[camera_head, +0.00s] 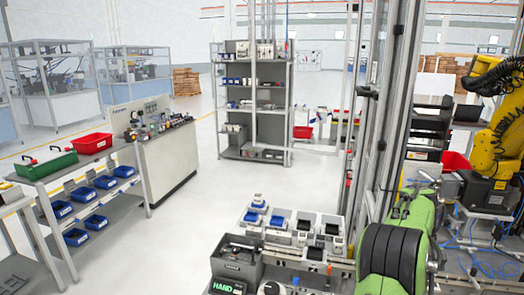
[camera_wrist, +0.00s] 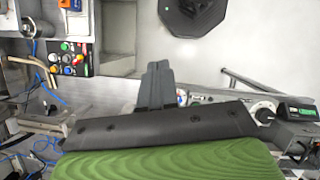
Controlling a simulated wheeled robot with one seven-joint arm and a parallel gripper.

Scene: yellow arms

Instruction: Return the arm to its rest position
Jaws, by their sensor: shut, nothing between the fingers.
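My gripper (camera_wrist: 157,72) shows in the wrist view as two dark grey fingers side by side, shut with nothing between them. Its fingertips point up in the picture, above my own black and green arm cover. The fingers appear clear of the things around them. In the head view my green and black arm stands at the lower right, close to the camera. My fingers cannot be made out there.
A workbench with small trays (camera_head: 308,222) stands left of my arm. Metal posts (camera_head: 397,110) and a yellow robot arm (camera_head: 492,150) stand to the right. A shelf rack (camera_head: 226,110) stands farther back. Open floor (camera_head: 190,235) lies at centre left. Control buttons (camera_wrist: 70,58) show in the wrist view.

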